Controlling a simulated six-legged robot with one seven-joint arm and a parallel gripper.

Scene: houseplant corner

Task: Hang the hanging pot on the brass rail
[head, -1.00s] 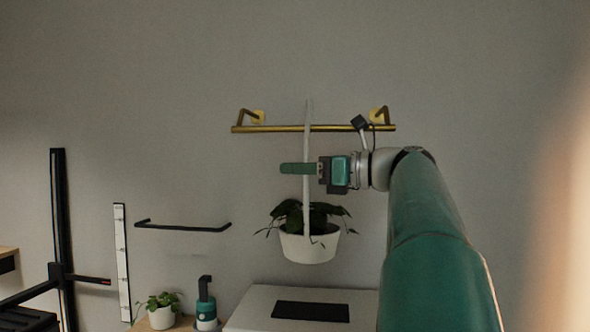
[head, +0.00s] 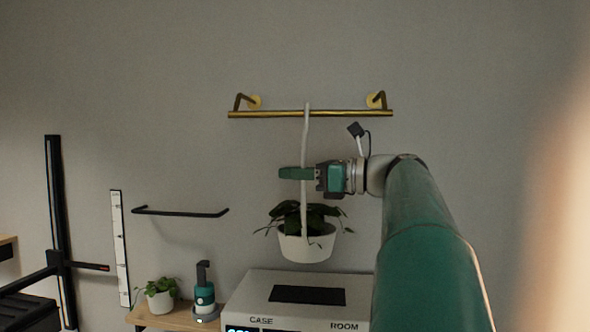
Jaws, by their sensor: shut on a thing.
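The hanging pot (head: 306,248) is white, with dark green leaves and a tall pale hanger strap (head: 305,145) rising from it. My gripper (head: 297,174) is shut on the strap above the leaves, and the pot hangs upright below it. The brass rail (head: 335,114) runs across the wall on two brackets above my gripper. The strap's top end reaches the rail's height and overlaps it in the head view. Whether the strap's end hooks over the rail or only stands in front of it, I cannot tell.
Below stands a white case (head: 300,302) with a dark top panel. A black bar (head: 180,212) is on the wall. The wall around the rail is clear.

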